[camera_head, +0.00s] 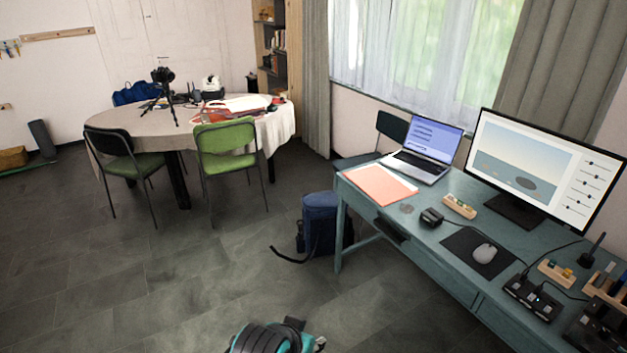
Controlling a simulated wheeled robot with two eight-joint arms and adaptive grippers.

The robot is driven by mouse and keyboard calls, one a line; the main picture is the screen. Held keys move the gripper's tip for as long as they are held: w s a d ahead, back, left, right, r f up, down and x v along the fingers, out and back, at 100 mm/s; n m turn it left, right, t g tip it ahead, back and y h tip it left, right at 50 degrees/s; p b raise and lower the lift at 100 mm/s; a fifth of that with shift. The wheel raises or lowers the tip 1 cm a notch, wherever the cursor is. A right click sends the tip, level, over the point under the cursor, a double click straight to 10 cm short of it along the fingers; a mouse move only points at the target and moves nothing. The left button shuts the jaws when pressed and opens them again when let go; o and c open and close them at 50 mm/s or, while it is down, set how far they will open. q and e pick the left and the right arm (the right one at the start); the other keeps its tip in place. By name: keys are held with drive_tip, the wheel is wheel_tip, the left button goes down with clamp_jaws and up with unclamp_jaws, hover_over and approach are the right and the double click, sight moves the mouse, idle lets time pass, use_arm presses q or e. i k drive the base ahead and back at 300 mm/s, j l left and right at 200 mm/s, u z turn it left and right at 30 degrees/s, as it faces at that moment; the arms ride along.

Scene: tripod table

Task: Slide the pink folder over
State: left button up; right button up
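A salmon-pink folder (380,184) lies flat on the left end of the teal desk (428,248), close to the desk's front-left edge. A pale sheet or edge shows along its far side. It is left of an open laptop (428,150), and its surface is clear. Neither of my grippers can be made out in the head view, and nothing touches the folder.
A monitor (545,165), mouse (484,253), black mat and small items fill the desk's right part. A blue backpack (320,222) stands on the floor beside the desk. A round table (205,125) with chairs stands at the back left. Grey floor between is open.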

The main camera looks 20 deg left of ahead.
sight(381, 185)
drive_tip(key=u, duration=0.3)
drive_tip(key=i+z, duration=0.15)
drive_tip(key=z, duration=0.2)
drive_tip(key=i+j+z, duration=0.1)
drive_tip(key=z, duration=0.25)
drive_tip(key=i+j+z, duration=0.15)
drive_tip(key=z, duration=0.15)
drive_tip(key=i+j+z, duration=0.1)
drive_tip(key=i+j, duration=0.35)
drive_tip(key=i+j+z, duration=0.15)
drive_tip(key=i+j, duration=0.3)
drive_tip(key=i+j+z, duration=0.1)
drive_tip(key=i+j, duration=0.35)
drive_tip(key=j, duration=0.2)
drive_tip(key=k, duration=0.1)
